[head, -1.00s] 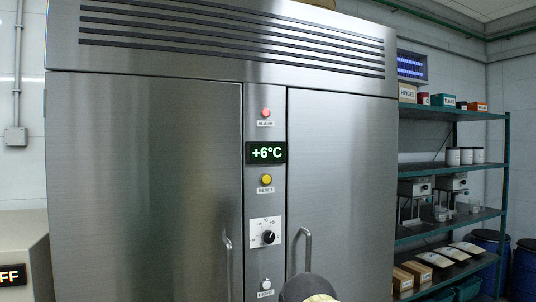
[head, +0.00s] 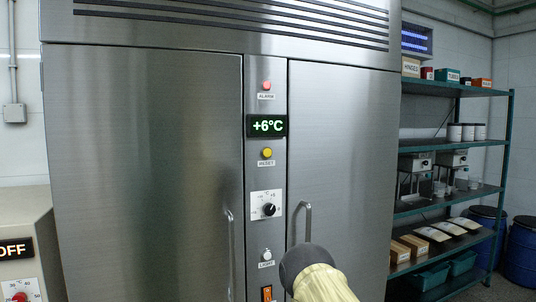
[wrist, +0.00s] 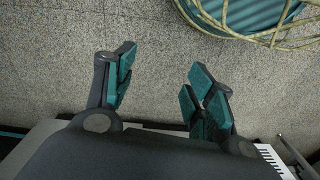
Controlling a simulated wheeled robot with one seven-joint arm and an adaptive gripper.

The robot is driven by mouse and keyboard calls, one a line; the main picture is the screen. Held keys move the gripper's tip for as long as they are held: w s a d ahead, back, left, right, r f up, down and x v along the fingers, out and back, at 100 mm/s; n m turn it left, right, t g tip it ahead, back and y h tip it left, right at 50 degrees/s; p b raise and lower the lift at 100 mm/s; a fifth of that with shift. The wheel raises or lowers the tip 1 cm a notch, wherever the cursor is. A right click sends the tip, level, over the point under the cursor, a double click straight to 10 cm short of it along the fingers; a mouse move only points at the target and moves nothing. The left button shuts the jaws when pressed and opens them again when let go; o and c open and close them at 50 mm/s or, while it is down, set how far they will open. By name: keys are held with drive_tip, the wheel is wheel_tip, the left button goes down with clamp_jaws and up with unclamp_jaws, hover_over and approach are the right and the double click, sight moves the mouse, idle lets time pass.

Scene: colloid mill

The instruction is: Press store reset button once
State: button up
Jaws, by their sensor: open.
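The yellow reset button (head: 267,153) sits on the narrow middle panel of a steel two-door cabinet (head: 150,160), above a label reading RESET. A red ALARM button (head: 266,86) and a green +6°C display (head: 267,126) are above it. A black dial (head: 269,209) and a pale LIGHT button (head: 266,254) are below it. In the head view part of my arm shows at the bottom, below and right of the reset button; my gripper is not seen there. In the wrist view my gripper (wrist: 158,88) is open and empty over a speckled floor.
Vertical door handles (head: 302,220) flank the panel. An orange switch (head: 266,294) is at its lower end. Loaded green shelves (head: 450,144) and blue barrels (head: 522,250) are at right. A coiled hose (wrist: 240,30) shows in the wrist view.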

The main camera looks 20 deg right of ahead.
clamp_jaws()
idle(1.2)
